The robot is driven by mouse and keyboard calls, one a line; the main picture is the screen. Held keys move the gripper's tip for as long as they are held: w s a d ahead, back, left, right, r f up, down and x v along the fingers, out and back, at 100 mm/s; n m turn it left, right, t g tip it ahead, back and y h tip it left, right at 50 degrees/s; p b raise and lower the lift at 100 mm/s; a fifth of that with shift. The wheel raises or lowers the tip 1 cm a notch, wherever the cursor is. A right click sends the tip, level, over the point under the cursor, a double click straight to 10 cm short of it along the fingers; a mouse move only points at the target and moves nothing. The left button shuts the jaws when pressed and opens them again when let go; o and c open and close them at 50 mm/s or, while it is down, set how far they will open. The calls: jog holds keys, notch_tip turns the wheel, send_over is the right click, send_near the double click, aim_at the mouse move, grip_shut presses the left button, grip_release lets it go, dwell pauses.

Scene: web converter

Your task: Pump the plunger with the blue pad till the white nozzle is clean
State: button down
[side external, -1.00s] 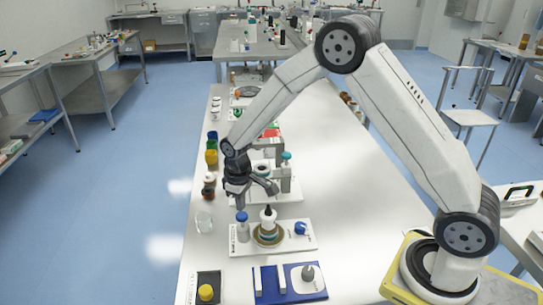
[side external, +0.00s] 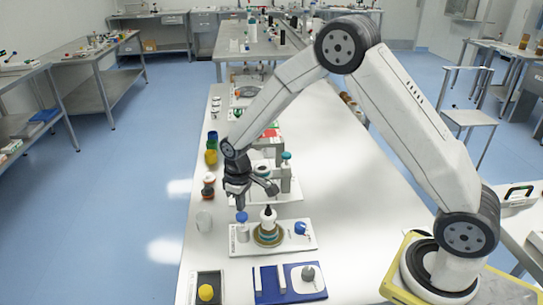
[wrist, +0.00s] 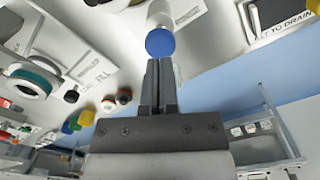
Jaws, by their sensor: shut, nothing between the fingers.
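The plunger's round blue pad (side external: 242,217) tops a white cylinder at the left of a white board. In the wrist view the blue pad (wrist: 160,42) lies just beyond my fingertips, with the pale cylinder behind it. My gripper (side external: 240,206) points down just above the pad; its fingers (wrist: 160,62) are together and empty. I cannot tell whether they touch the pad. A white nozzle-like piece (side external: 268,217) stands right of the plunger on a round brown and teal base. Its tip looks dark; finer soiling is too small to see.
A blue knob (side external: 300,228) sits at the board's right. A blue tray (side external: 275,294) and a small tray with a yellow cap (side external: 206,292) lie in front.

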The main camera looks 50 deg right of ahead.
aim_at(242, 215)
jog(key=shift+f, duration=2.15)
jog(key=shift+r, duration=2.2)
jog(key=shift+r, duration=0.1)
jog(key=shift+r, duration=2.9)
jog(key=s+d+r+m+t, duration=0.2)
jog(key=s+m, duration=0.1)
jog(key=s, duration=1.5)
jog(key=shift+s+r+t, duration=0.15)
jog(key=shift+t, duration=0.15)
